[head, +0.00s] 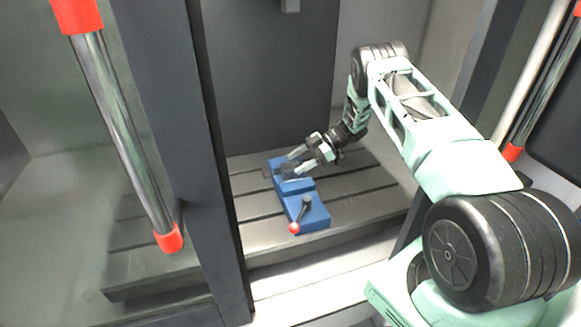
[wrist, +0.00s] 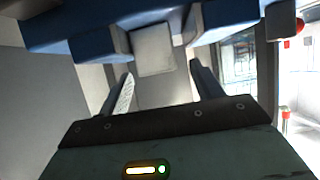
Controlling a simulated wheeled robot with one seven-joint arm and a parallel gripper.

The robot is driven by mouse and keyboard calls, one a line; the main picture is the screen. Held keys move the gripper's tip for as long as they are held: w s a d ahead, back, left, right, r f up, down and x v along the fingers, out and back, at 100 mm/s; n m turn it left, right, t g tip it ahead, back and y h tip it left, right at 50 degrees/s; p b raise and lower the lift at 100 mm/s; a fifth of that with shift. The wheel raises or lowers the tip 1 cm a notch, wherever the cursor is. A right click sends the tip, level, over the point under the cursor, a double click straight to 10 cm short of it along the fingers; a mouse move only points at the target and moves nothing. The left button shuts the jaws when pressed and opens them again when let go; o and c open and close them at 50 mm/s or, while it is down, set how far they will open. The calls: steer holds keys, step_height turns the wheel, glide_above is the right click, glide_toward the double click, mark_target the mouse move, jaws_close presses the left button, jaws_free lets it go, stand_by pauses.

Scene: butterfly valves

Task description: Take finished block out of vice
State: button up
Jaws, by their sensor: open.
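The blue vice (head: 314,216) lies on the slotted bed inside the machine. In the wrist view its blue body (wrist: 55,32) runs across the top. The finished block (wrist: 154,50) is a light grey block between the two vice jaws, and I cannot tell whether both jaws touch it. In the head view my fingers largely hide the block. My gripper (head: 294,163) is at the far half of the vice, reaching in from the right. In the wrist view my gripper (wrist: 165,78) is open, its two fingers apart, with the block ahead between their tips; neither finger visibly grips it.
The vice handle with a red ball (head: 294,228) sticks out at the near end. The slotted bed (head: 365,205) is bare around the vice. A dark door frame (head: 212,170) stands left, with a red-ended metal bar (head: 125,130) before it. The machine wall closes the back.

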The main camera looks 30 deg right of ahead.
mark_target(290, 165)
steer(key=p+x, duration=0.1)
steer(key=x, duration=0.1)
steer(key=shift+w+a+p, duration=0.1)
steer(key=shift+a+p, duration=0.25)
steer(key=shift+a, duration=0.1)
steer(key=shift+a+f, duration=0.1)
steer(key=shift+f, duration=0.1)
steer(key=c, duration=1.3)
steer(key=shift+w, duration=0.1)
steer(key=shift+r, duration=0.15)
